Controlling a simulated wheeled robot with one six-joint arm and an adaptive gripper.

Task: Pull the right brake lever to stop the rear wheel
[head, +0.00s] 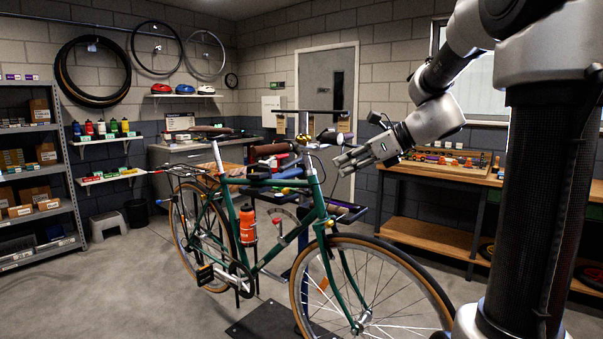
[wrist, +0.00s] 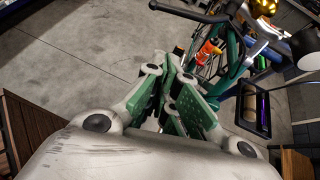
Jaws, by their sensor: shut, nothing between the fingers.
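A green bicycle (head: 312,218) stands with its handlebars toward me. Its rear wheel (head: 177,222) is on the left, partly behind the frame. My gripper (head: 338,164) is shut and empty, just right of the handlebar area. In the wrist view my gripper (wrist: 178,92) points toward the bike, its green-padded fingers together. A dark handlebar grip (wrist: 180,10) lies ahead and above the fingers, apart from them. The right brake lever is too small and dark to pick out surely. Whether the rear wheel turns cannot be told.
The front wheel (head: 372,300) is near my column. A wooden workbench (head: 440,238) runs along the right. An orange bottle (head: 247,225) is on the bike frame. A black tray (wrist: 253,110) is right of the fingers in the wrist view.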

